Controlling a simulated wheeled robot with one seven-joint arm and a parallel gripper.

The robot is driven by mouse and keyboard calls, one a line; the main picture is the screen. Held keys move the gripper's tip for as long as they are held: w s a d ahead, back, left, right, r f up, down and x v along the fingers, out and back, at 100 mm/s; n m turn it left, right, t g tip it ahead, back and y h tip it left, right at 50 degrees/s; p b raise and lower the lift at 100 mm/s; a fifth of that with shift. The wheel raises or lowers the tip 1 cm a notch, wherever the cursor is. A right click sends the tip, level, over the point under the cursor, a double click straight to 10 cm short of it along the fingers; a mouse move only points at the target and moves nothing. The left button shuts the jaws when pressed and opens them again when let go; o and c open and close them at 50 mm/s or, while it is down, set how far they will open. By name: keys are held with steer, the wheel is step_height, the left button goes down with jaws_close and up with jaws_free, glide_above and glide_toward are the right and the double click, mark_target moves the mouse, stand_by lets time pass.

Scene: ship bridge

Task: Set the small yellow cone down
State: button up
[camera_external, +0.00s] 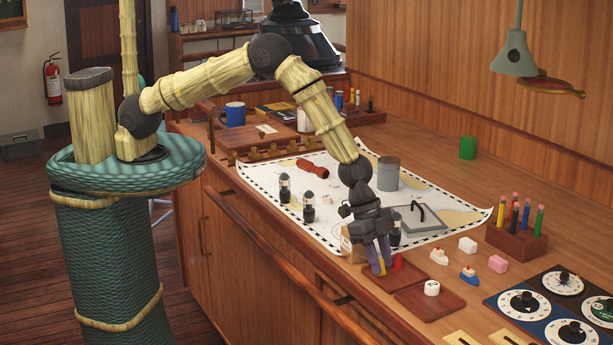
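My gripper (379,270) points down over the near edge of the counter. Its two purple fingers are close together, low over a dark red-brown wooden board (411,277). I cannot make out a small yellow cone at or between the fingertips, and the fingers may hide it. A small red piece (398,262) stands on the board just right of the fingers. A pale tan block (351,247) shows partly behind the gripper on its left. A second wooden board (445,304) lies to the right and bears a white round piece (432,288).
Small boats, a white block (467,244), a pink block (498,263), a pencil holder (516,240) and a dial panel (552,305) are to the right.

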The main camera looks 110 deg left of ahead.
mark_target(381, 260)
steer(key=shift+w+f, duration=0.15)
steer(key=shift+f, duration=0.1)
stand_by(0.3)
steer(key=c, duration=0.7)
steer(key=shift+r, duration=0.15)
step_height(381, 260, up, 10)
steer(key=b, duration=0.3)
steer(key=shift+b, duration=0.3)
